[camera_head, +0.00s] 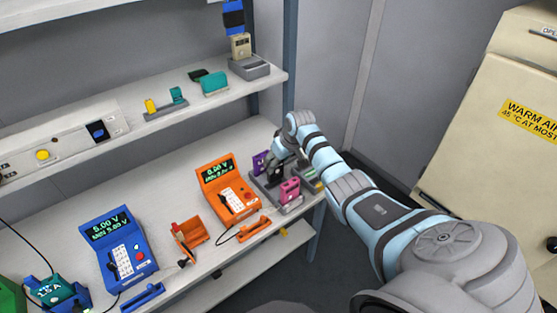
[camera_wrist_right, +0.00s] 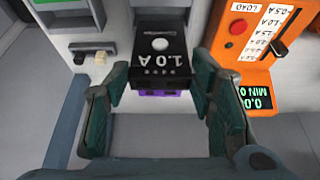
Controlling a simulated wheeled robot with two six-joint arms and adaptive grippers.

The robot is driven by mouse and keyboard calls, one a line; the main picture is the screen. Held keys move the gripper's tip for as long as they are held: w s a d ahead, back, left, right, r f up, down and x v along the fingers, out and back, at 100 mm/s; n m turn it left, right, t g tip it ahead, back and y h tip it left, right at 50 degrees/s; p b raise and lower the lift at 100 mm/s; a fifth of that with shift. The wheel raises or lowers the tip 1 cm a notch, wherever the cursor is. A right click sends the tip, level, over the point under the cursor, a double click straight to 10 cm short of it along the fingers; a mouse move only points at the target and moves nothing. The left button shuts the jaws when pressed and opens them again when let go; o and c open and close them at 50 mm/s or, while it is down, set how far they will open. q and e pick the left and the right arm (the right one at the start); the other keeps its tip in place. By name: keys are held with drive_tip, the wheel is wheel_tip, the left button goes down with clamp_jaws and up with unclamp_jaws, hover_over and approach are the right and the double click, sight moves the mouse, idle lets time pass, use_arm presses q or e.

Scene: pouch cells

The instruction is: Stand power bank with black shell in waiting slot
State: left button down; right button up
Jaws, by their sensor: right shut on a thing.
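The power bank with the black shell (camera_wrist_right: 148,32) shows in the right wrist view, marked 1.0 A, with a white round spot. My right gripper (camera_wrist_right: 160,82) is shut on it, one finger at each side. In the head view, this gripper (camera_head: 277,166) is over the grey slotted rack (camera_head: 292,206) at the bench's right end, and the dark bank (camera_head: 275,180) is partly hidden under it. I cannot tell whether the bank touches the slot floor. A purple bank (camera_head: 260,162) and a pink bank (camera_head: 290,190) stand at the rack. My left gripper is not in view.
An orange load tester (camera_head: 227,190) stands just left of the rack, and also shows in the wrist view (camera_wrist_right: 256,40). An orange cradle (camera_head: 190,236) and a blue tester (camera_head: 118,250) are farther left. The shelf (camera_head: 130,125) above holds several small items.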

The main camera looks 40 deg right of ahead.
sight(277, 174)
drive_tip(key=shift+f+b, duration=1.9)
drive_tip(key=shift+f, duration=0.9)
drive_tip(key=o, duration=1.3)
drive_tip(key=shift+c, duration=0.2)
drive_tip(key=v, duration=1.2)
